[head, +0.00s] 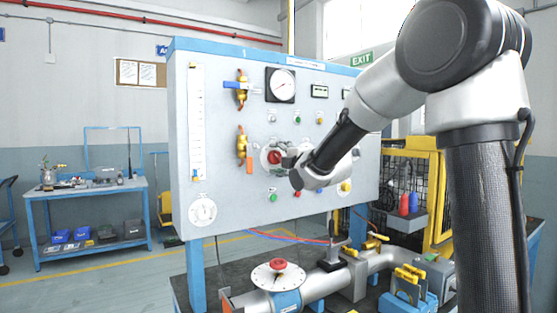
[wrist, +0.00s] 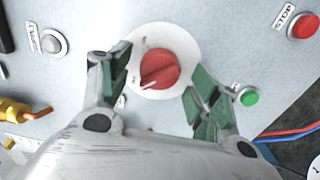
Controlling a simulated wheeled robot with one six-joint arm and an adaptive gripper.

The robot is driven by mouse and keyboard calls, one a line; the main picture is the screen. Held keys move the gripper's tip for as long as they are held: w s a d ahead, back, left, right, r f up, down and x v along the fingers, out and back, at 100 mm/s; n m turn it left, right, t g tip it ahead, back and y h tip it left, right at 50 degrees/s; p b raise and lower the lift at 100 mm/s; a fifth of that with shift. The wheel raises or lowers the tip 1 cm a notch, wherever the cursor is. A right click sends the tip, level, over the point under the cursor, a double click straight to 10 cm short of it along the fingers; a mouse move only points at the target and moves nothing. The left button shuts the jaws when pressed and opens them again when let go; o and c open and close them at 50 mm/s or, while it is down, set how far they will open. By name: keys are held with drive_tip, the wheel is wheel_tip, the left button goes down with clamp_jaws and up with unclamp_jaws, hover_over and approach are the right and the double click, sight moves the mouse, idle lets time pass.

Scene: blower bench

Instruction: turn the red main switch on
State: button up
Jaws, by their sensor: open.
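The red main switch (wrist: 159,70) is a round knob on a white disc on the grey panel. Its white pointer line aims to the lower left in the wrist view; the small print on the disc is too blurred to read. The switch (head: 273,157) also shows in the head view, partly behind my gripper (head: 287,158). My gripper (wrist: 158,76) is open, with its green-padded fingers on either side of the knob. Gaps show between both fingers and the knob, and I see no contact. How far the fingertips are from the panel is unclear.
In the wrist view a green button (wrist: 249,97) sits close beside the right finger. A red STOP button (wrist: 304,26) is at upper right, a grey supply lamp (wrist: 54,43) at upper left. A brass valve with an orange handle (head: 250,166) is just left of the switch.

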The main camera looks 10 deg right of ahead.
drive_tip(key=shift+w, duration=0.3)
drive_tip(key=c, duration=1)
